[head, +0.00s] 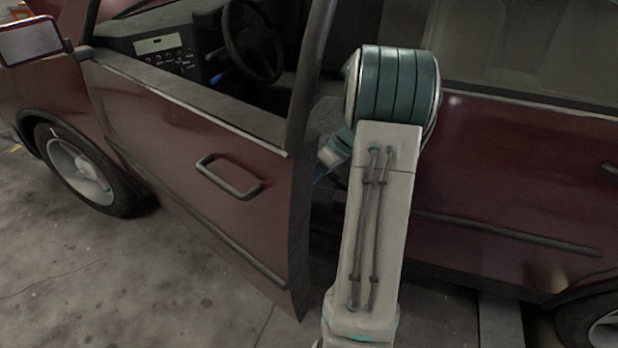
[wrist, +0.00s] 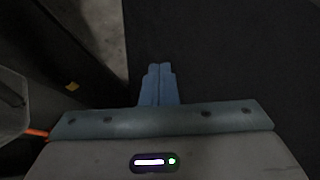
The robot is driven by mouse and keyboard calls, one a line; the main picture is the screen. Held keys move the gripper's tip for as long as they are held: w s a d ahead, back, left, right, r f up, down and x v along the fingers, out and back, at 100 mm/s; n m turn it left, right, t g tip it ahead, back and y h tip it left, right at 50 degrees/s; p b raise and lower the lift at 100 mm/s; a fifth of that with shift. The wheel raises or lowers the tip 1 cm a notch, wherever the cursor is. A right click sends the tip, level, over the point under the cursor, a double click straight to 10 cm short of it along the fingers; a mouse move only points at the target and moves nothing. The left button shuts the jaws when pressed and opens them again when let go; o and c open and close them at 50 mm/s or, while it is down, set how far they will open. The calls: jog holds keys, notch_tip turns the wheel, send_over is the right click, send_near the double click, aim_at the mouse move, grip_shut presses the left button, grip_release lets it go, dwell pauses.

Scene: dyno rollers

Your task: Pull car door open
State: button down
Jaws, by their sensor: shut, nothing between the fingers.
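The dark red car door (head: 190,150) stands partly open in the head view, its rear edge swung out from the body. Its grey loop handle (head: 228,178) is on the outer face. My arm reaches past the door's rear edge into the gap, and my gripper is hidden there in the head view. In the wrist view my gripper (wrist: 158,70) shows with its blue fingers together and nothing between them. A dark surface fills the right of that view; I cannot tell which part of the car it is.
The car's rear side (head: 510,190) is to the right of my arm. The side mirror (head: 30,40) and front wheel (head: 85,170) are at the left. The steering wheel (head: 254,40) shows inside. Grey concrete floor (head: 120,285) is clear in front of the door.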

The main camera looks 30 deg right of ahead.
aim_at(287, 206)
jog(key=shift+a+f, duration=0.85)
jog(key=shift+a, duration=0.4)
jog(key=shift+a+f, duration=0.85)
jog(key=shift+a, duration=0.4)
jog(key=shift+a+f, duration=0.85)
jog(key=shift+a, duration=0.4)
